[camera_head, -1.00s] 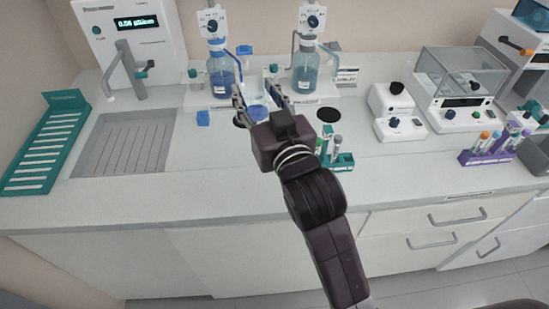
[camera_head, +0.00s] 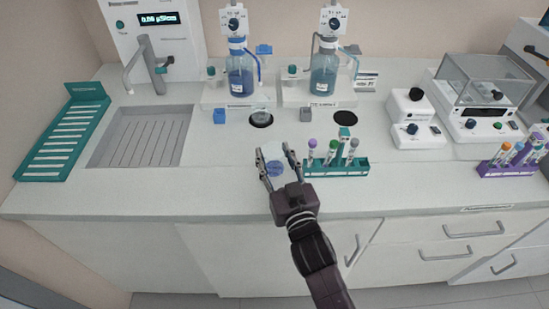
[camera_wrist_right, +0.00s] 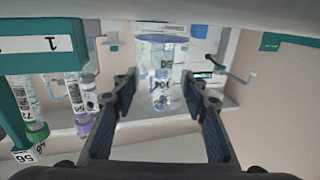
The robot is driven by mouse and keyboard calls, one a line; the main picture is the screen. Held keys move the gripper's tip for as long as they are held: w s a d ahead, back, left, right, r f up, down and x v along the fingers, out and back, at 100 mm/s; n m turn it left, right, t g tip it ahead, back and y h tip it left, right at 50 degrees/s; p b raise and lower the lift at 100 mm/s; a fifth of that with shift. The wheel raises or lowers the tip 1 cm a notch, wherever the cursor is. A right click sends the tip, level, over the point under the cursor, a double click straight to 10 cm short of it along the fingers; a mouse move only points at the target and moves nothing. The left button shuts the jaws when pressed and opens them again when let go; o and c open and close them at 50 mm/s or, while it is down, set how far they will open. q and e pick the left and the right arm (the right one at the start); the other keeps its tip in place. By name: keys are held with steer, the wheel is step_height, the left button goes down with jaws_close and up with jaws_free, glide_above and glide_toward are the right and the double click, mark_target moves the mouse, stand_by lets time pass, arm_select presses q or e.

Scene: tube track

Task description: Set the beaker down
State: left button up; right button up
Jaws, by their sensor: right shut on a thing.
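A small clear beaker (camera_head: 273,153) with some blue at its bottom is between the fingers of my right gripper (camera_head: 278,166), which is shut on it. It is over the front part of the bench, just left of the teal tube rack (camera_head: 336,168). In the right wrist view the beaker (camera_wrist_right: 162,75) shows between the two fingers (camera_wrist_right: 165,100), with dark markings on its wall; that view is upside down. I cannot tell whether its base touches the bench. My left gripper is not in view.
Two bottles with blue liquid (camera_head: 240,75) (camera_head: 324,72) stand at the back. A dark round spot (camera_head: 345,118) is bare; another (camera_head: 261,121) has a clear round item on it. A grey drain tray (camera_head: 140,140) lies left. The bench between tray and gripper is clear.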

steer(key=shift+f, duration=0.4)
steer(key=shift+f, duration=0.15)
steer(key=o, duration=1)
